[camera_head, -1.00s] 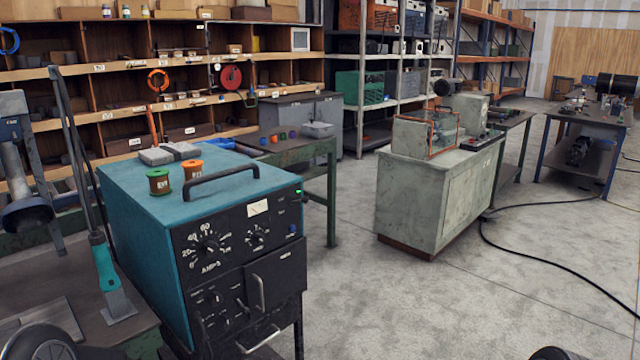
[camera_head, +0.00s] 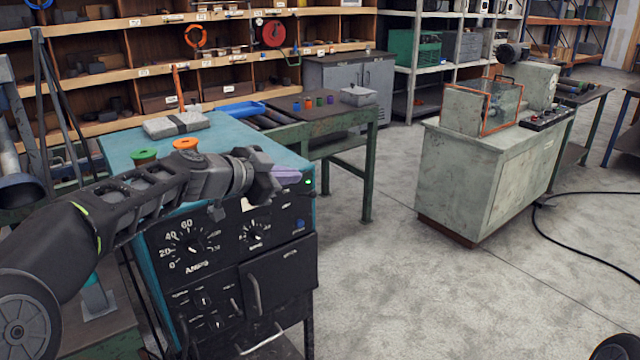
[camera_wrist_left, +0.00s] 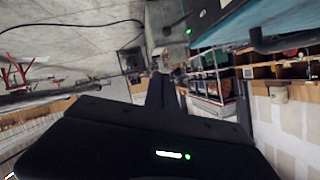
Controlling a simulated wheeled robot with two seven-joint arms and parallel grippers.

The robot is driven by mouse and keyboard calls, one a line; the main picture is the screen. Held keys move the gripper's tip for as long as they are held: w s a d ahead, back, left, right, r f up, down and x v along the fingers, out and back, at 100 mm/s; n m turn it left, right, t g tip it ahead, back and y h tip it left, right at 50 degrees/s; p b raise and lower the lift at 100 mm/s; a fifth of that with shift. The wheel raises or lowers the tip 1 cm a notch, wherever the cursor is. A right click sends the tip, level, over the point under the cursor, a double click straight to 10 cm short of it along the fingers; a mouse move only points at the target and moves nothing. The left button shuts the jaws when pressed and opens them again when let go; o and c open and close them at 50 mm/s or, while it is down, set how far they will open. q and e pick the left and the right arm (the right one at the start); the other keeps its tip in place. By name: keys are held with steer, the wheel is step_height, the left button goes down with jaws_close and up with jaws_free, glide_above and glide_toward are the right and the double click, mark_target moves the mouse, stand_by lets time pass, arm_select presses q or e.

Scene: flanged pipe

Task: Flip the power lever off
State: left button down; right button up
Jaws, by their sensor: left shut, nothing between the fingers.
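A teal machine (camera_head: 130,150) with a black front panel stands at the left in the head view, its amps dial (camera_head: 192,248) facing me. A small green light (camera_head: 308,181) is lit at the panel's upper right. I cannot make out the power lever; the gripper covers part of that upper corner. My left gripper (camera_head: 285,175) is shut and empty, in front of the machine's upper right front edge. Contact with the panel cannot be told. In the left wrist view the dark fingers (camera_wrist_left: 161,92) point toward the room, with a green light (camera_wrist_left: 203,14) above them. My right gripper is out of view.
An orange spool (camera_head: 186,144), a green spool (camera_head: 143,156) and a grey block (camera_head: 176,124) rest on the machine top. A green bench (camera_head: 340,110) stands behind it. A grey cabinet (camera_head: 490,180) stands to the right, with open floor (camera_head: 400,290) between.

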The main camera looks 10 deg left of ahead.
arm_select(q)
steer(key=shift+s+m, duration=0.15)
steer(key=shift+m, duration=0.35)
steer(key=p, duration=0.4)
glide_above(306, 195)
steer(key=s+d, duration=0.4)
steer(key=s, duration=0.1)
step_height(306, 195, down, 3)
steer(key=shift+w+a+f+p, duration=0.1)
steer(key=shift+w+a+f, duration=0.2)
steer(key=shift+f, duration=0.4)
steer(key=shift+w+a+f+p, duration=0.15)
steer(key=shift+a+f, duration=0.1)
steer(key=shift+f, duration=0.5)
steer(key=shift+w+a+f+p, duration=0.1)
steer(key=shift+w+a+f, duration=0.2)
steer(key=shift+f, duration=0.4)
